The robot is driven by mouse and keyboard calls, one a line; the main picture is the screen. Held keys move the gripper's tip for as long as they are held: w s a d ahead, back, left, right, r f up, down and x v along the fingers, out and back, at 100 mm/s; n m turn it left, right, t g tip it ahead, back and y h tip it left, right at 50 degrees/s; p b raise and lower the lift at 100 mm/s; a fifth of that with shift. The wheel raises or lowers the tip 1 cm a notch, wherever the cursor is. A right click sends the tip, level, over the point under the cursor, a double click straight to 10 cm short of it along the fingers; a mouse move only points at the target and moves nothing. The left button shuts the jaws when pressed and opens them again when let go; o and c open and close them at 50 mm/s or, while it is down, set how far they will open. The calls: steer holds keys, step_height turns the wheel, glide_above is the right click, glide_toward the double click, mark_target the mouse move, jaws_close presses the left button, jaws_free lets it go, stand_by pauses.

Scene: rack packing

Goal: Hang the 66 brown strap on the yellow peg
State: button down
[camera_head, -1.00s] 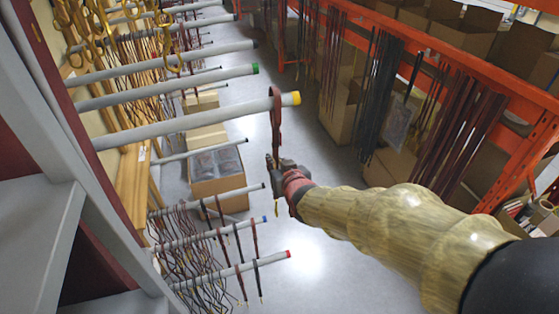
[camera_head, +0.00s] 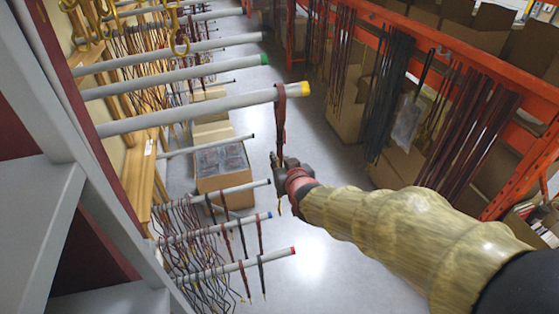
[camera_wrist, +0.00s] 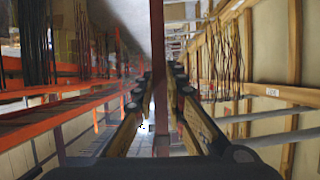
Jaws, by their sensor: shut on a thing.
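The brown strap (camera_head: 280,125) loops over the yellow-tipped peg (camera_head: 200,110), a little inward of its yellow end (camera_head: 305,89), and hangs down from it. My gripper (camera_head: 280,160) is shut on the lower part of the strap, below and apart from the peg. In the wrist view the strap (camera_wrist: 158,60) runs up the middle between my fingers (camera_wrist: 160,85).
A green-tipped peg (camera_head: 200,81) sticks out behind. A blue-tipped peg (camera_head: 215,229) and a red-tipped peg (camera_head: 240,266) with hanging straps are lower down. An orange rack (camera_head: 480,65) with straps and boxes stands to the right. A carton (camera_head: 223,181) sits beyond the pegs.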

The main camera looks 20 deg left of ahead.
steer(key=c, duration=1.7)
jaws_free()
steer(key=shift+c, duration=0.2)
